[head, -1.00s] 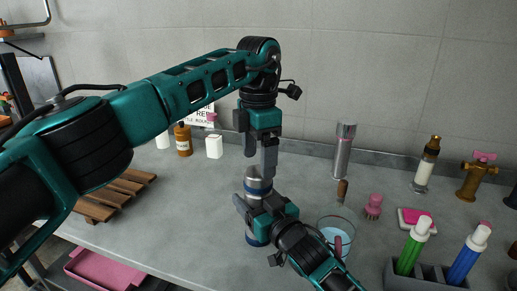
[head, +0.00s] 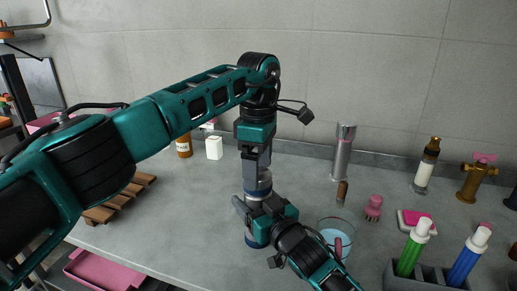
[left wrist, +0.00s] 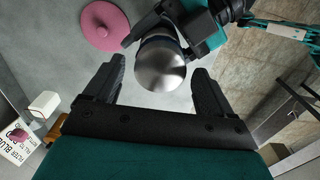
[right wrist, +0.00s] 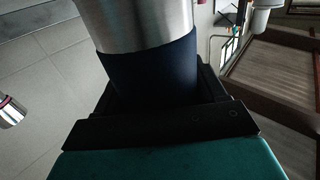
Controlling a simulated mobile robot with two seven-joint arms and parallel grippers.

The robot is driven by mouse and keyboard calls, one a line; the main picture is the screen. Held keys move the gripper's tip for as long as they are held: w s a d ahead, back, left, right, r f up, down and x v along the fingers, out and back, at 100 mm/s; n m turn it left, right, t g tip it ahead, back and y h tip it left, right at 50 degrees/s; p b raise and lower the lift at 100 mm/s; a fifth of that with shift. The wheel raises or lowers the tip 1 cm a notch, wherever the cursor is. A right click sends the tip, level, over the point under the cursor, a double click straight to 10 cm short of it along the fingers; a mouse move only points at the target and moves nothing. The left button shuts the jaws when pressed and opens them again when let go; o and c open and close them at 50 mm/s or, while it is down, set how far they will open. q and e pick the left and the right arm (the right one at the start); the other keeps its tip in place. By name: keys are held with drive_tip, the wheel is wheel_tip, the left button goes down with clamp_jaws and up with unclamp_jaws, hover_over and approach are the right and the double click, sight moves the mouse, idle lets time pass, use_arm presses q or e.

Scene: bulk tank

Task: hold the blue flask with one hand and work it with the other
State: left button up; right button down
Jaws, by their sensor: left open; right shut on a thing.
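The blue flask (head: 252,239) stands upright on the grey counter, with a bare steel top (head: 258,182). My right gripper (head: 259,212) is shut around its body; in the right wrist view the flask's dark blue band (right wrist: 150,75) sits between the jaws, with steel above it. My left gripper (head: 257,170) points straight down over the flask's top, open. In the left wrist view the round steel top (left wrist: 160,66) shows ahead, between and slightly beyond the two open fingers, which appear apart from it. The flask's middle is partly hidden by my right gripper.
A glass of bluish liquid (head: 336,235) stands close right of the flask, by my right arm. A steel cylinder (head: 343,153), pink brush (head: 373,208) and marker rack (head: 430,278) are farther right. A wooden rack (head: 125,198) lies left.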

sight(254, 204)
use_arm(q)
drive_tip(key=shift+f, duration=1.5)
drive_tip(key=shift+c, duration=0.2)
drive_tip(key=c, duration=1)
drive_tip(key=shift+n, duration=1.7)
drive_tip(key=o, duration=1)
drive_tip(key=shift+c, duration=0.2)
drive_tip(key=shift+o, duration=1)
drive_tip(key=shift+s, duration=0.1)
